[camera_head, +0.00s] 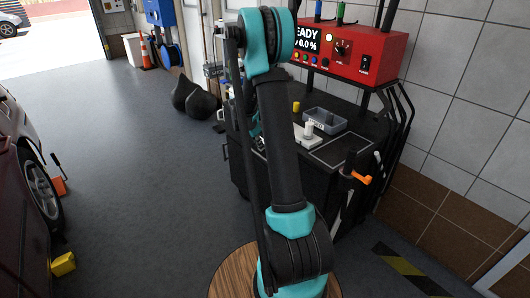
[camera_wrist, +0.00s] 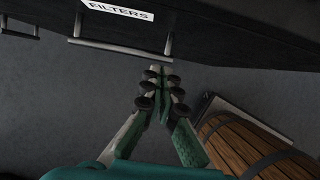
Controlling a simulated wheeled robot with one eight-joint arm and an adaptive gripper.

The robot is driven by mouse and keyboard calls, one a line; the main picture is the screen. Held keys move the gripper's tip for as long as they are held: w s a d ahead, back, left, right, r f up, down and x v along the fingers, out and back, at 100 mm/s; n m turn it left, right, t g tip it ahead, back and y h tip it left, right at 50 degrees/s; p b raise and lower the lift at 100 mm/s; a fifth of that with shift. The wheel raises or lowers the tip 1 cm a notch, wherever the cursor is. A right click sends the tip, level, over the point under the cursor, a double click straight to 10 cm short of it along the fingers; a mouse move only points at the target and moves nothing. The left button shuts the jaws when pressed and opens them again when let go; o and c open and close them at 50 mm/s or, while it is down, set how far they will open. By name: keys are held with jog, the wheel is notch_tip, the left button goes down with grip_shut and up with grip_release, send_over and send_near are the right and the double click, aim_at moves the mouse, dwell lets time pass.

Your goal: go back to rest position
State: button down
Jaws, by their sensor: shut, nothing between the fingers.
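My gripper (camera_wrist: 160,88) shows in the wrist view, its green and grey fingers together and empty. It points toward the dark floor just below a black cabinet drawer with a FILTERS label (camera_wrist: 121,10) and a metal handle (camera_wrist: 118,46). In the head view my teal and black arm rises in front of the black workbench, and the gripper is mostly hidden behind the arm.
The black workbench (camera_head: 239,165) carries a grey bin (camera_head: 325,121), a yellow piece (camera_head: 296,106) and a red READY unit (camera_head: 375,52). A wooden barrel (camera_wrist: 240,146) is close on the right in the wrist view. A car (camera_head: 20,190) stands at left; the floor (camera_head: 130,180) between is clear.

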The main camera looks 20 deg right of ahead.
jog(key=s+a+r+m+y, duration=0.1)
jog(key=s+a+r+m, duration=0.2)
jog(key=s, duration=0.3)
jog(key=s+a+r+m+t, duration=0.1)
jog(key=s+a+r+m, duration=0.15)
jog(key=s+m, duration=0.2)
jog(key=s+a+r+m+y, duration=0.1)
jog(key=s+a+r+m, duration=0.15)
jog(key=s, duration=0.35)
jog(key=s+a+f+m+t+y, duration=0.1)
jog(key=s+a+m, duration=0.1)
jog(key=s+m, duration=0.3)
jog(key=s+a+f+m+y, duration=0.1)
jog(key=s+a+m, duration=0.2)
jog(key=s, duration=0.9)
jog(key=m, duration=0.3)
jog(key=shift+a+f+m+t, duration=0.15)
jog(key=shift+f+m+t, duration=0.15)
jog(key=shift+f+t, duration=0.1)
jog(key=shift+w, duration=0.1)
